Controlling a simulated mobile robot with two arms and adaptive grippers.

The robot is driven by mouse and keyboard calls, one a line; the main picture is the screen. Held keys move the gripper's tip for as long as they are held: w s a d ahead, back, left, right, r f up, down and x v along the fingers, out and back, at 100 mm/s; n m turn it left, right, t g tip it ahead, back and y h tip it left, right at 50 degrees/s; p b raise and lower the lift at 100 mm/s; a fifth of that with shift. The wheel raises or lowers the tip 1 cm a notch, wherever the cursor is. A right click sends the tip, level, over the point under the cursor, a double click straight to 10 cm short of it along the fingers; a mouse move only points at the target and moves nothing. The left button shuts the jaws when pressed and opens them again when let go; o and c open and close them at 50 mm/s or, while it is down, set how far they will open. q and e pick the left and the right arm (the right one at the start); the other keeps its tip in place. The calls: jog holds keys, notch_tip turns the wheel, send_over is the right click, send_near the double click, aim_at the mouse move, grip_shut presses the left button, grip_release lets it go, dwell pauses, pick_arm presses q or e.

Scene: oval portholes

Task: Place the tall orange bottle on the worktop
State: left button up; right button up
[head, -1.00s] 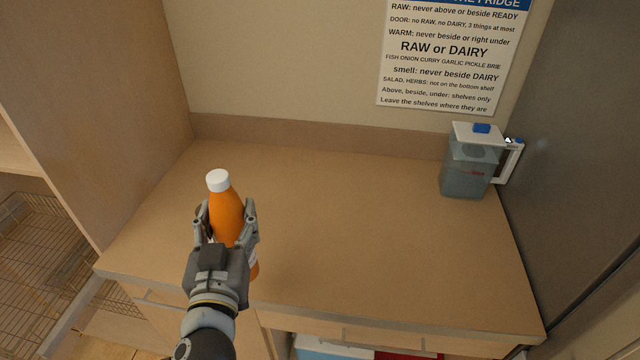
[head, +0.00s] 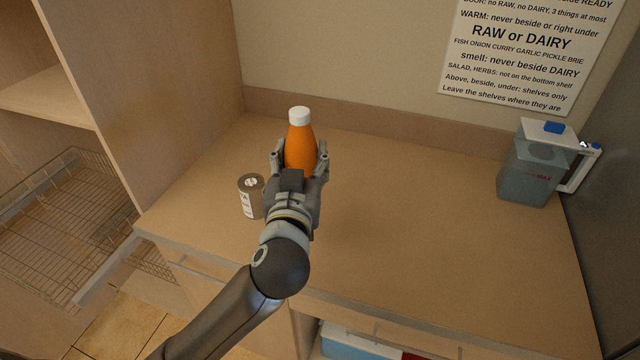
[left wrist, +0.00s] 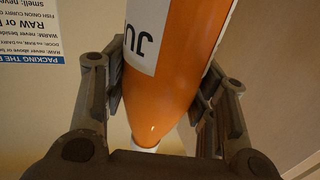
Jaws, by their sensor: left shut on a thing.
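The tall orange bottle (head: 300,146) with a white cap is upright in my left gripper (head: 299,166), over the worktop (head: 400,220). The gripper's fingers are on both sides of it. The gripper hides the bottle's lower part in the head view, so I cannot tell whether its base touches the worktop. In the left wrist view the bottle (left wrist: 172,75) lies between both fingers, with part of a white label showing. My right gripper is not in view.
A small can (head: 251,197) stands on the worktop just left of my left gripper. A water jug (head: 530,170) stands at the right end, by a dark panel. A wire basket (head: 60,220) is at the left, below worktop height. The middle right of the worktop is clear.

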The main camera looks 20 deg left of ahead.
pick_arm(q)
jog(key=w+d+f+b, duration=0.1)
jog(key=w+f, duration=0.4)
jog(key=f, duration=0.4)
jog(key=shift+w+d+b, duration=0.25)
jog(key=shift+w+b, duration=0.05)
jog(key=shift+w, duration=0.05)
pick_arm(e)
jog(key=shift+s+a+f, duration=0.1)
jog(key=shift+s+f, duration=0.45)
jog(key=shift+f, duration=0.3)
pick_arm(q)
jog(key=shift+f, duration=0.15)
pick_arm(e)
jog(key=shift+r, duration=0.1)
pick_arm(q)
jog(key=o, duration=1.6)
jog(key=shift+s+f, duration=0.1)
jog(key=shift+f, duration=0.05)
jog(key=v, duration=1.2)
jog(key=shift+b, duration=0.4)
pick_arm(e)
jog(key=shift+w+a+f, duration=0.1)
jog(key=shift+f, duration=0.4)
